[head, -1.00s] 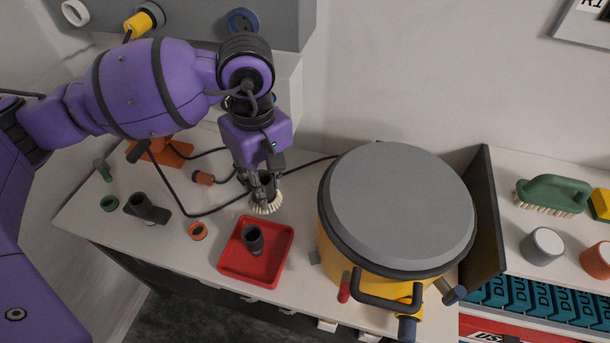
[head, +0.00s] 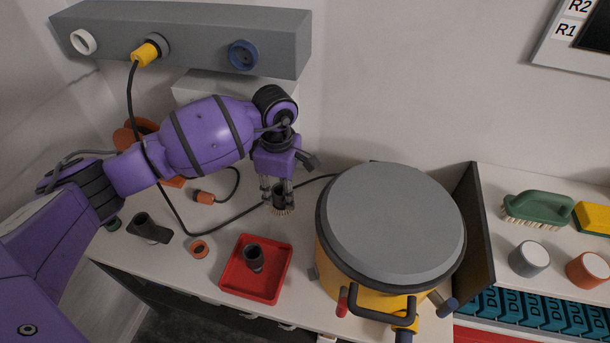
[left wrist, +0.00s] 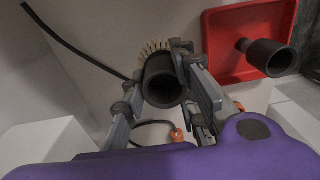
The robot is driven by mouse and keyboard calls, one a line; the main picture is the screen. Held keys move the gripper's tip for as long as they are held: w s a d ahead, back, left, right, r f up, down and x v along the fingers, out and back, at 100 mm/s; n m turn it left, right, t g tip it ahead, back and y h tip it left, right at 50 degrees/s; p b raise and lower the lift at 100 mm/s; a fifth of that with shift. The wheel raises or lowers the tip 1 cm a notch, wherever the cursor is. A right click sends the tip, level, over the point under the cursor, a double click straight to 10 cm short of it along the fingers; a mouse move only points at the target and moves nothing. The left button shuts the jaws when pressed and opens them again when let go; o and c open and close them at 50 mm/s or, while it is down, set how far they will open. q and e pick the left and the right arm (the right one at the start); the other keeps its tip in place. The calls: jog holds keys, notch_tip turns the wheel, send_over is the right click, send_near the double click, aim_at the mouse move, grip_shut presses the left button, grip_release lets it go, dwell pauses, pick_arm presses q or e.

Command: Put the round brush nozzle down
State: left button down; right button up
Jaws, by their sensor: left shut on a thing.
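The round brush nozzle (head: 280,203) has a dark tubular neck and a ring of pale bristles. My left gripper (head: 277,188) is shut on its neck and holds it upright, bristles down, behind the red tray. In the left wrist view the nozzle (left wrist: 163,80) sits between the two fingers (left wrist: 165,95), its open neck facing the camera. The bristles are at or close above the bench top; I cannot tell whether they touch. My right gripper is not in view.
A red tray (head: 277,284) holding a dark tubular nozzle (head: 253,257) stands in front. A yellow canister with a grey lid (head: 393,215) stands to the right. A black cable (head: 226,228) runs behind the nozzle. An orange ring (head: 199,249) and a flat dark nozzle (head: 149,229) lie left.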

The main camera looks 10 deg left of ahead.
pick_arm(q)
jog(key=w+f, duration=0.2)
jog(key=shift+w+d+f, duration=0.1)
jog(key=shift+d+f, duration=0.05)
jog(key=shift+f, duration=1.55)
jog(key=shift+f, duration=0.1)
jog(key=shift+f, duration=0.15)
jog(key=c, duration=1.4)
grip_release()
notch_tip(320, 180, up, 13)
jog(key=shift+f, duration=0.2)
